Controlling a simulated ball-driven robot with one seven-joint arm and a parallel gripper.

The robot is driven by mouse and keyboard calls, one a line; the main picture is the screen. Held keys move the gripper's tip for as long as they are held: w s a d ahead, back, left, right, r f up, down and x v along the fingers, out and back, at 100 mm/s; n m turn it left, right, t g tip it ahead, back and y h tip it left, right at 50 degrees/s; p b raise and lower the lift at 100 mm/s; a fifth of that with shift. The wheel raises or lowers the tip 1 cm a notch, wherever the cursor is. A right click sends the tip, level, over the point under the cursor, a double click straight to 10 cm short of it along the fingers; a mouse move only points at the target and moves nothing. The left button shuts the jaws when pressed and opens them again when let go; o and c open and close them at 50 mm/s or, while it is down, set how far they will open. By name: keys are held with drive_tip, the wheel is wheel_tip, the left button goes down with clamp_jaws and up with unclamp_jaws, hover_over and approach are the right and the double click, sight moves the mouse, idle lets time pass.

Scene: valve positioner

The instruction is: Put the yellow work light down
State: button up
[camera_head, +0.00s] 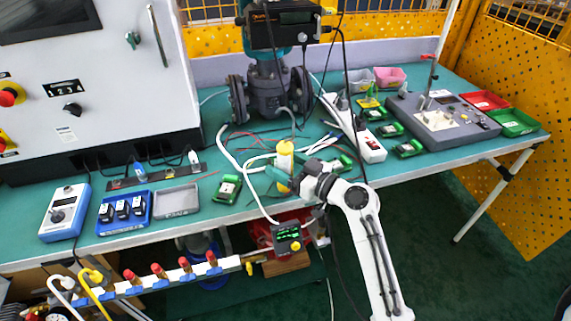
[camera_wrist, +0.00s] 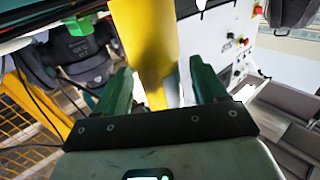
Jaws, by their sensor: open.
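The yellow work light (camera_head: 285,160) stands upright near the front edge of the green bench, with a pale upper part. In the wrist view its yellow body (camera_wrist: 145,45) rises between the two green fingers. My gripper (camera_head: 280,178) is at the work light, low on its body, with the fingers on either side. In the wrist view my gripper (camera_wrist: 155,85) is open, with a gap visible between the light and the right finger. The light's base is partly hidden by my gripper, and I cannot tell how firmly it rests on the bench.
A green device (camera_head: 227,189) lies left of the light, with a grey tray (camera_head: 176,201) beyond it. White cables and a power strip (camera_head: 368,147) lie behind and to the right. A valve (camera_head: 268,90) stands at the back. A small display box (camera_head: 287,238) hangs below the front edge.

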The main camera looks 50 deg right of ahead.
drive_tip(key=shift+r, duration=0.15)
drive_tip(key=s+b, duration=0.2)
drive_tip(key=s, duration=1)
drive_tip(key=shift+d, duration=0.2)
